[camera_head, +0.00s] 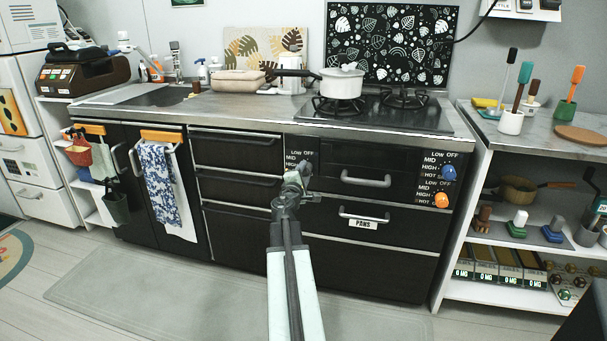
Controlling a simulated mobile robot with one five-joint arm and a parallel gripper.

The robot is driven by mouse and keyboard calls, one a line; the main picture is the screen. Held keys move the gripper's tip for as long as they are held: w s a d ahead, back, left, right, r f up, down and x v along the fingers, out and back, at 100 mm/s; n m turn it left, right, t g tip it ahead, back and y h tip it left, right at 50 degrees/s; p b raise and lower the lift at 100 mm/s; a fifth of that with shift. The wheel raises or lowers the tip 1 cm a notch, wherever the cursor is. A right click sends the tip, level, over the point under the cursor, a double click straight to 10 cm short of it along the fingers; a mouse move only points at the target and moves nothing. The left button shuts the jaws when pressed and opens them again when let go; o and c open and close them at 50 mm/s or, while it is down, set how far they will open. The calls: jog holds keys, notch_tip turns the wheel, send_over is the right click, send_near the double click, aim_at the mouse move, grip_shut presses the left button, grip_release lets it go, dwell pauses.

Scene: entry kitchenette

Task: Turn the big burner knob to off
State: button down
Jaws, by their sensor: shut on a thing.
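My arm reaches up to the left control panel (291,157) on the black cabinet front, below the stove. My gripper (303,174) is at this panel, shut on a grey knob that its jaws mostly hide. LOW, OFF, MID and HIGH marks show around it; the knob's pointing direction cannot be made out. The right panel (428,162) has a blue knob (448,173) above an orange knob (441,200), both apart from my gripper. I cannot read which burner each knob belongs to.
A white pot (341,83) stands on the black hob (372,112), its handle pointing left. Drawer handles (366,180) stick out right of my gripper. A towel (158,185) hangs at the left. A shelf unit (540,150) stands at the right. The floor mat (170,295) is clear.

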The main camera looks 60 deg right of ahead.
jog(key=shift+s+d+m, duration=0.1)
jog(key=shift+s+m, duration=0.1)
jog(key=shift+m, duration=0.1)
jog(key=c, duration=0.9)
grip_release()
jog(key=shift+a, duration=0.25)
jog(key=v, duration=0.7)
jog(key=shift+a, duration=0.15)
